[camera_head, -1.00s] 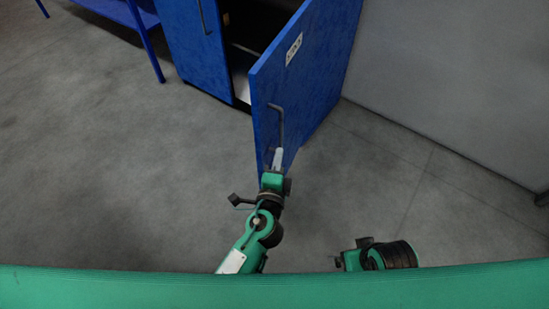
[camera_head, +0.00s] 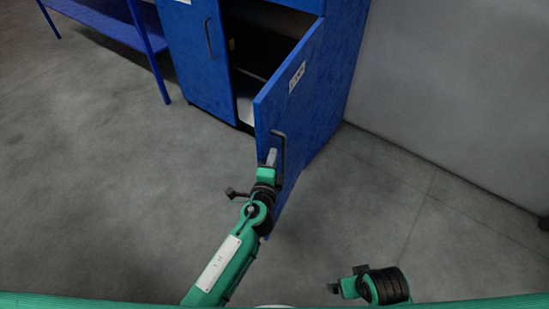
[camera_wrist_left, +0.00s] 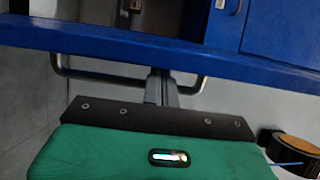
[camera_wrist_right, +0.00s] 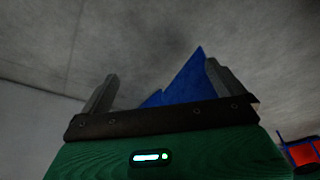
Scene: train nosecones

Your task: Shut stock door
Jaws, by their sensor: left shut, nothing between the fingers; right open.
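The blue stock door (camera_head: 303,95) stands wide open on the right side of the blue cabinet, with a white label near its top edge. Its dark bar handle (camera_head: 284,152) faces my left arm. My left gripper (camera_head: 271,157) is shut and empty, with its fingertips at the door beside the handle. In the left wrist view the fingers (camera_wrist_left: 160,88) reach between the two ends of the handle (camera_wrist_left: 95,76); I cannot tell if they touch the door. My right gripper (camera_wrist_right: 160,85) is open and empty, away from the door. Blue surfaces show beyond it.
The cabinet's other door (camera_head: 198,58) is closed, with its own handle. The open compartment (camera_head: 250,60) shows a dark inside. A blue shelf table (camera_head: 115,28) stands at the left. A grey wall (camera_head: 450,90) is at the right. The grey floor is clear in front.

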